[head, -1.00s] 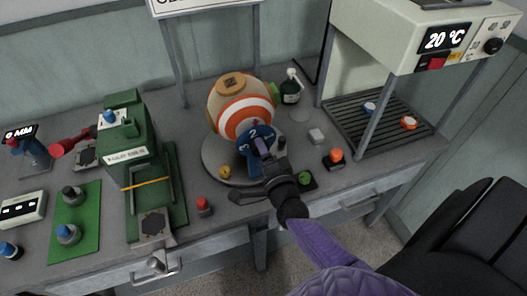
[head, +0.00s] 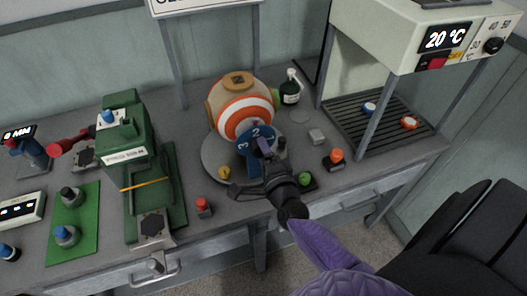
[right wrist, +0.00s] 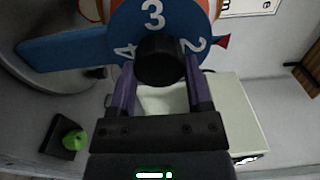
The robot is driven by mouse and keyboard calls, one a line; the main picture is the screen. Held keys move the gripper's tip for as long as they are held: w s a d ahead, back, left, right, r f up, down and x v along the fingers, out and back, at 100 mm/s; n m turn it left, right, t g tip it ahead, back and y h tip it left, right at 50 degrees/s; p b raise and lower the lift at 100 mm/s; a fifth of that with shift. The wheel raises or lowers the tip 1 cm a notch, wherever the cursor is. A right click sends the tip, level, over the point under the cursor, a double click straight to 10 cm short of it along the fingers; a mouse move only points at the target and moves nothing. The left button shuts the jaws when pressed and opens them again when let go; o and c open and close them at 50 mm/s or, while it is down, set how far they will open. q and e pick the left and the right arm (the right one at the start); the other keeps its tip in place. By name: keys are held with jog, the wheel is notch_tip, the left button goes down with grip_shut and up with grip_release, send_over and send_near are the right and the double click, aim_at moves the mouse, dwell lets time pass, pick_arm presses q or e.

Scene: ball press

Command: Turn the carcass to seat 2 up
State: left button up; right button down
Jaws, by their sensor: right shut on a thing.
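The carcass (head: 228,90) is a tan ball with orange and white rings, standing on a round grey base (head: 215,163) on the bench. A blue numbered disc (head: 257,131) is on its near side. In the right wrist view the disc (right wrist: 125,22) shows 3 at top, 4 at left and 2 at right, with a blue arm reaching left and a small red pointer (right wrist: 222,41) beside the 2. My right gripper (head: 264,152) has its purple fingers around a black knob (right wrist: 160,62) at the disc. My left gripper is out of view.
A green press (head: 135,150) stands left of the carcass. A dark bottle (head: 290,92) is behind it on the right. An oven-like unit (head: 400,30) is at right.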

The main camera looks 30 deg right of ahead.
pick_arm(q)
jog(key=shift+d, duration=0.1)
pick_arm(e)
jog(key=shift+f, duration=0.1)
jog(key=shift+c, duration=1.8)
grip_release()
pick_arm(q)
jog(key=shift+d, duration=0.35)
pick_arm(e)
jog(key=o, duration=0.3)
jog(key=shift+o, duration=0.2)
jog(key=shift+s, duration=0.15)
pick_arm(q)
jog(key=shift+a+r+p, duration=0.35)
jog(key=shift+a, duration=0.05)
pick_arm(e)
jog(key=v, duration=0.9)
jog(key=shift+s+a, duration=0.15)
jog(key=shift+s, duration=0.2)
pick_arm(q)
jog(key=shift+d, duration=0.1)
